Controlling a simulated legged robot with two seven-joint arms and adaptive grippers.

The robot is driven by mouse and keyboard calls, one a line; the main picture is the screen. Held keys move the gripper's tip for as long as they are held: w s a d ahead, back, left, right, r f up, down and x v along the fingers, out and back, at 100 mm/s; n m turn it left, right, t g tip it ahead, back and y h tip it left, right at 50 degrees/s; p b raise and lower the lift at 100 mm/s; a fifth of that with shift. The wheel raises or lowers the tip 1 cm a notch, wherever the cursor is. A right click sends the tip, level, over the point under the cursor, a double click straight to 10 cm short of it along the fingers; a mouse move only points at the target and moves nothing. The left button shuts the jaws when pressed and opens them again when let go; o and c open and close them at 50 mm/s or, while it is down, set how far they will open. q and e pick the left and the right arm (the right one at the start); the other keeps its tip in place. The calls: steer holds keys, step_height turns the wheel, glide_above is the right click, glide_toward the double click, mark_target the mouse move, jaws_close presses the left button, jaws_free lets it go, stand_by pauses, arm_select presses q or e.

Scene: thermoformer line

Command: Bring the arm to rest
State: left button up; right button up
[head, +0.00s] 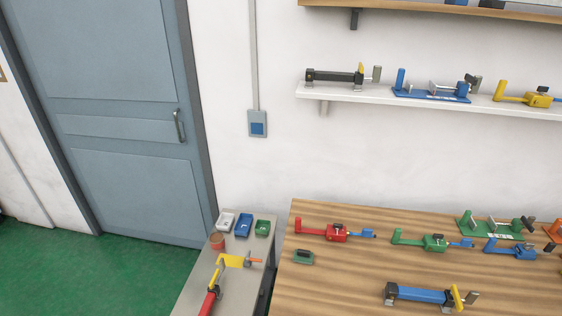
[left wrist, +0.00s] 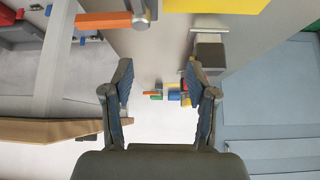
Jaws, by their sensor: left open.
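My left gripper (left wrist: 160,76) shows in the left wrist view, with its two dark fingers spread apart. Nothing is between the fingertips; only small coloured things (left wrist: 172,94) show in the gap, farther off. Neither gripper can be made out in the head view, and my right gripper is in no frame.
A wooden table (head: 330,285) holds several toggle-clamp-like tools, including a red one (head: 336,232) and a blue one (head: 420,294). A narrow grey table (head: 197,289) on its left carries small bins (head: 243,224) and a yellow-and-red tool (head: 231,261). Shelves (head: 380,96) line the wall. Green floor (head: 90,275) is clear before the door (head: 120,110).

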arm_select(q)
steer(key=s+d, duration=0.1)
steer(key=s, duration=0.2)
steer(key=s+d+g, duration=0.1)
steer(key=s, duration=0.3)
steer(key=s+d+g, duration=0.1)
steer(key=s+d, duration=0.1)
steer(key=s, duration=0.1)
steer(key=shift+s+f, duration=0.1)
steer(key=shift+s, duration=0.1)
steer(key=s+g+y, duration=0.1)
steer(key=s+g, duration=0.1)
steer(key=s, duration=0.7)
steer(key=s+f, duration=0.2)
steer(key=f, duration=1.2)
steer(key=s+f+g, duration=0.1)
steer(key=s+f, duration=0.1)
steer(key=f, duration=1.2)
steer(key=shift+s+d+f+g, duration=0.15)
steer(key=shift+s+g, duration=0.05)
steer(key=shift+g, duration=0.1)
